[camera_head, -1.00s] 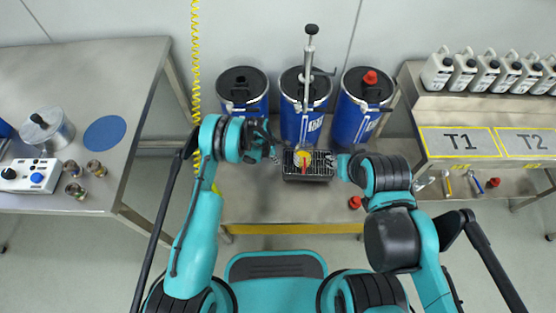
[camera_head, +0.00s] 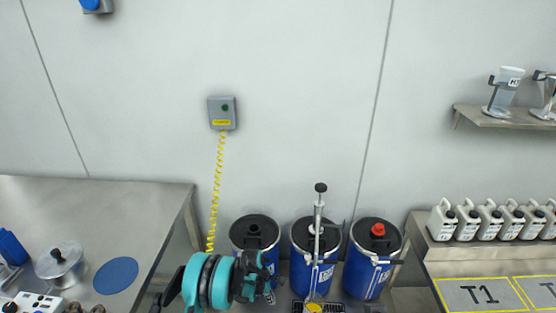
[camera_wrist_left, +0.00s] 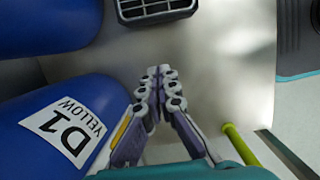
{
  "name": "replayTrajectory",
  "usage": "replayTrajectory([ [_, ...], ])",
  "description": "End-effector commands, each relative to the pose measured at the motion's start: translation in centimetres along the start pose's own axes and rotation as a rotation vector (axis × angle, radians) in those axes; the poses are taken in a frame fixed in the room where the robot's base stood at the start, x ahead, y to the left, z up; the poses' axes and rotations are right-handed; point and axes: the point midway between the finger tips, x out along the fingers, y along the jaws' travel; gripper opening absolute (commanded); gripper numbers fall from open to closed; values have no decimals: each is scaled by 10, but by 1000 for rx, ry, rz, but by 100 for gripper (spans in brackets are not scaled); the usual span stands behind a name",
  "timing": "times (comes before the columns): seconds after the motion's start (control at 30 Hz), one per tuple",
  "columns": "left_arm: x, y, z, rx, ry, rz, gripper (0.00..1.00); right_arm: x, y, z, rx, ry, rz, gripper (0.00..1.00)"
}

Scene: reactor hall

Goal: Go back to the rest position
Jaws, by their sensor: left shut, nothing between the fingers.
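My left gripper (camera_head: 270,273) is in front of the left blue drum (camera_head: 243,242) in the head view. In the left wrist view its fingers (camera_wrist_left: 158,75) are closed together with nothing between them. They point towards a dark grated box (camera_wrist_left: 155,10) on the steel surface. A blue drum labelled D1 YELLOW (camera_wrist_left: 65,125) fills the left of that view. My right gripper does not show in the head view.
A middle drum (camera_head: 305,265) with an upright pump and a right drum (camera_head: 372,270) with a red cap stand in line. A steel table (camera_head: 150,220) is at the left. White bottles (camera_head: 441,220) stand behind plate T1 (camera_head: 470,293) at the right.

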Motion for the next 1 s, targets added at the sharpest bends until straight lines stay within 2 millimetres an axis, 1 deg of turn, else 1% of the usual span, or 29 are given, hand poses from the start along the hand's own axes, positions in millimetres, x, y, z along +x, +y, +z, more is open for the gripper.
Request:
replayTrajectory([
  [0.07,-11,2,1,18,2,8,0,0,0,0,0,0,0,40],
  [0.17,-41,5,3,72,10,31,0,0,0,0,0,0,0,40],
  [0.27,-87,6,5,164,27,68,0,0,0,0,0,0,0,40],
  [0.3,-109,6,6,208,36,86,0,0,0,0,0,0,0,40],
  [0.37,-142,2,6,280,53,113,0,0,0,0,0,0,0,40],
  [0.4,-163,-1,6,328,66,130,0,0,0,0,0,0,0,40],
  [0.47,-193,-8,7,400,87,155,0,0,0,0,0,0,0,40],
  [0.5,-212,-14,7,448,101,171,0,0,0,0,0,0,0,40],
  [0.57,-240,-25,6,520,127,194,0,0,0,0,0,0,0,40],
  [0.6,-257,-33,5,567,144,207,0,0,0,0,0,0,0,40],
  [0.67,-282,-46,4,639,171,227,0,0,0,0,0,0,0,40],
  [0.7,-297,-56,2,686,192,240,0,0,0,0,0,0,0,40],
  [0.77,-318,-73,1,759,223,257,0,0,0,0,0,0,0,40],
  [0.8,-330,-84,-1,806,244,267,0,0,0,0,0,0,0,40],
  [0.87,-348,-102,-3,878,279,281,0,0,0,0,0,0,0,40],
  [0.9,-358,-114,-5,925,304,289,0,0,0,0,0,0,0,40],
  [0.97,-371,-133,-8,997,341,299,0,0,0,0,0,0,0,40],
  [1.0,-378,-146,-10,1044,367,304,0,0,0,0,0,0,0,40],
])
